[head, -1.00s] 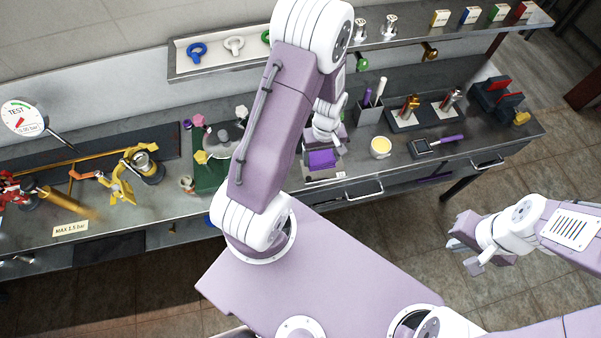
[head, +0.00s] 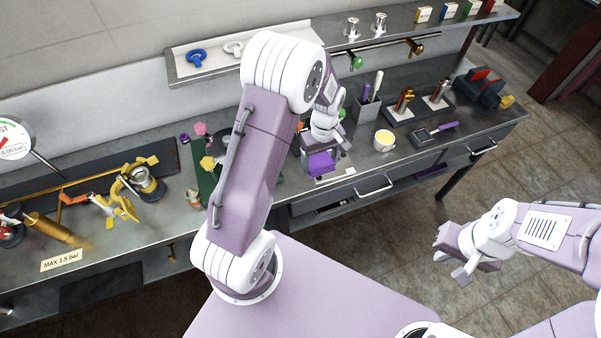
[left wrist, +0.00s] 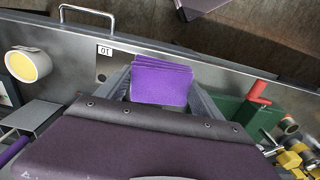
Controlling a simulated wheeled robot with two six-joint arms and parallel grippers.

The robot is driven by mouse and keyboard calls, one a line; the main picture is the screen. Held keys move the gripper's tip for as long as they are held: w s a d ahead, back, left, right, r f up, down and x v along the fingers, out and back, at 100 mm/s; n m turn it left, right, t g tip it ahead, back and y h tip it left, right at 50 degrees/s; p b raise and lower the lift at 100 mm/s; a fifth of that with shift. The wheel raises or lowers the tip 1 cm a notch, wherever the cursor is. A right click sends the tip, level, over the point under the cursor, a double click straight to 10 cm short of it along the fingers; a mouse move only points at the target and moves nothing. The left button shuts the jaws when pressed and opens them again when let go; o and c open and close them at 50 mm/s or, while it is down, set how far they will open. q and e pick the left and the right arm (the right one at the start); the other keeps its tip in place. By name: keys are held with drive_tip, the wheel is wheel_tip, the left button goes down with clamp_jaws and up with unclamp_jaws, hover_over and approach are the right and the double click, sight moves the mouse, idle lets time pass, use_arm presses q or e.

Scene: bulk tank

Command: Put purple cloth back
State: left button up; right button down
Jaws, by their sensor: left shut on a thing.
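The purple cloth (head: 320,162) is a small folded stack near the bench's front edge, beside a small white label. It also shows in the left wrist view (left wrist: 160,82), between the finger pads. My left gripper (head: 320,148) points down over the bench and is shut on the cloth. The wrist view does not show clearly whether the cloth touches the bench. My right gripper (head: 450,256) is empty, with its fingers apart, over the floor at the right, away from the bench.
A pen holder (head: 367,108) is behind. A green tray (head: 207,185) with knobs lies left, partly hidden by my arm. A drawer handle (head: 375,187) sticks out in front.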

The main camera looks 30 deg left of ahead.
use_arm(q)
hover_over(302, 178)
wheel_tip(302, 178, down, 4)
drive_tip(key=shift+r+p, duration=0.1)
drive_tip(key=shift+p, duration=0.2)
wheel_tip(302, 178, down, 4)
drive_tip(key=shift+s+r+p, duration=0.15)
drive_tip(key=shift+r+p, duration=0.1)
drive_tip(key=shift+p, duration=0.05)
drive_tip(key=shift+f, duration=0.25)
drive_tip(key=shift+f+b, duration=0.3)
drive_tip(key=shift+f, duration=0.05)
drive_tip(key=o, duration=0.9)
drive_tip(key=shift+r, duration=0.1)
wheel_tip(302, 178, up, 13)
drive_tip(key=s+d+m, duration=0.2)
drive_tip(key=s+m, duration=0.1)
drive_tip(key=s, duration=0.1)
drive_tip(key=s+d+r+m, duration=0.1)
drive_tip(key=s+d+m, duration=0.2)
drive_tip(key=s, duration=0.1)
drive_tip(key=s+d+m+t, duration=0.1)
drive_tip(key=s+d+m, duration=0.1)
drive_tip(key=s+m, duration=0.1)
drive_tip(key=shift+s+d+r+m, duration=0.15)
drive_tip(key=shift+s+r+m, duration=0.2)
drive_tip(key=shift+s, duration=0.25)
